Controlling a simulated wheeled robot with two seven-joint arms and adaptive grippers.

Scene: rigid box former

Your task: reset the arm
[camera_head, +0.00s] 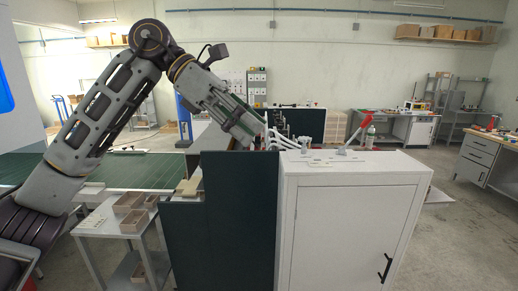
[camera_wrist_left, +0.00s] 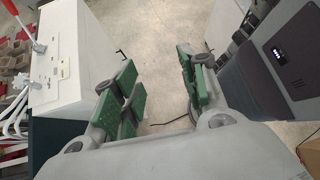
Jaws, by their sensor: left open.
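My left arm (camera_head: 105,110) comes in from the left, bends at a high elbow and slopes down to the right. My left gripper (camera_head: 252,132) is at the top rear of the dark and white machine, its tips partly hard to make out against the white tubes. In the left wrist view the gripper (camera_wrist_left: 160,82) shows two green-padded fingers spread apart, with only grey floor between them. It is open and empty. My right gripper is not in view.
A white cabinet (camera_head: 350,225) and dark green panel (camera_head: 238,230) stand close in front. A side table (camera_head: 95,231) with wooden trays (camera_head: 130,203) stands left, by a green conveyor (camera_head: 145,170). Open floor lies right.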

